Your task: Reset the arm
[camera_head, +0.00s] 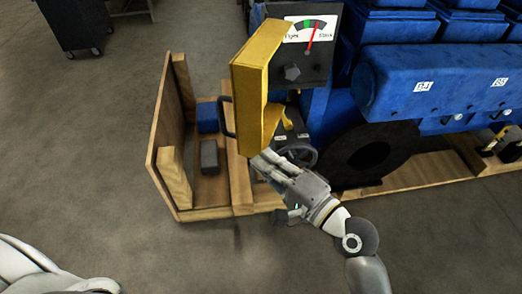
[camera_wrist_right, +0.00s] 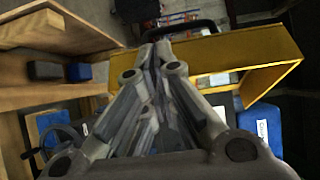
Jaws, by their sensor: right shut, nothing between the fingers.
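My right gripper (camera_head: 262,163) is shut and empty, just below the yellow box-shaped panel in the head view. In the right wrist view its fingers (camera_wrist_right: 152,62) meet in the middle. The yellow panel (camera_head: 258,80) has a dark handle (camera_head: 225,117) on its left side; it also shows in the wrist view (camera_wrist_right: 245,50), behind and right of the fingers. I cannot tell whether the fingers touch it. Part of a white arm of mine shows at the lower left of the head view, but the left gripper is not in view.
A blue engine (camera_head: 430,80) stands on a wooden pallet frame (camera_head: 420,180). A gauge panel (camera_head: 303,45) is behind the yellow panel. A blue block (camera_head: 207,117) and a grey block (camera_head: 209,157) lie in the wooden frame. A dark cart (camera_head: 75,25) stands far left. The front floor is clear.

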